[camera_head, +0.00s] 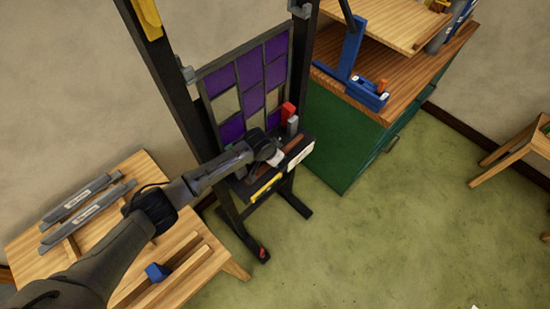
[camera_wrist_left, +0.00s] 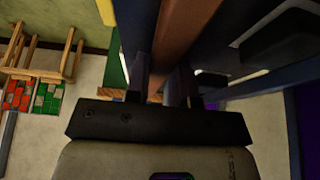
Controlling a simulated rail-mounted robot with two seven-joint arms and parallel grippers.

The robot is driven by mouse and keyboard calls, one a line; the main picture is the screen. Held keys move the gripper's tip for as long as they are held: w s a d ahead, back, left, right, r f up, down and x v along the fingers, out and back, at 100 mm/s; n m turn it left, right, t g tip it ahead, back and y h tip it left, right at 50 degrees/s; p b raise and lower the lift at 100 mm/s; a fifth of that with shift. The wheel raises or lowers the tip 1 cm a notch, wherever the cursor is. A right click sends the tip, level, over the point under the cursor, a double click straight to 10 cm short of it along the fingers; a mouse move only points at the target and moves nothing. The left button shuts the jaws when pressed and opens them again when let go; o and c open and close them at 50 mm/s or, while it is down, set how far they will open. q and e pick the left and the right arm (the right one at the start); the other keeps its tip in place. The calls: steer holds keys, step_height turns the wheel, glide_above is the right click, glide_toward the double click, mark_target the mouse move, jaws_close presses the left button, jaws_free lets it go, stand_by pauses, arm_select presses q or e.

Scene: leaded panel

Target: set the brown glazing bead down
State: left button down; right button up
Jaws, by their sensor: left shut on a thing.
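The brown glazing bead (camera_wrist_left: 186,35) runs lengthwise between the fingers of my left gripper (camera_wrist_left: 168,88) in the left wrist view. My left gripper is shut on it. In the head view my left gripper (camera_head: 272,158) is at the dark ledge of the black easel, below the leaded panel (camera_head: 224,103) with its purple and pale panes. A brown strip (camera_head: 297,157), apparently the bead, shows just right of the gripper over the ledge. The bead's contact with the ledge cannot be told. My right gripper is not in view.
A red-topped tool (camera_head: 288,112) stands at the panel's lower right corner. A yellow bar (camera_head: 266,187) is on the ledge's front. A wooden bench (camera_head: 185,266) with grey bars (camera_head: 85,205) and a blue block (camera_head: 157,272) is at left. A green cabinet (camera_head: 340,140) stands right.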

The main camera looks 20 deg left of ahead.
arm_select(q)
steer(key=c, duration=1)
jaws_free()
steer(key=shift+f, duration=0.1)
steer(key=shift+r, duration=0.3)
steer(key=shift+p+v, duration=5.9)
steer(key=shift+p, duration=1.85)
steer(key=shift+s+f, duration=0.1)
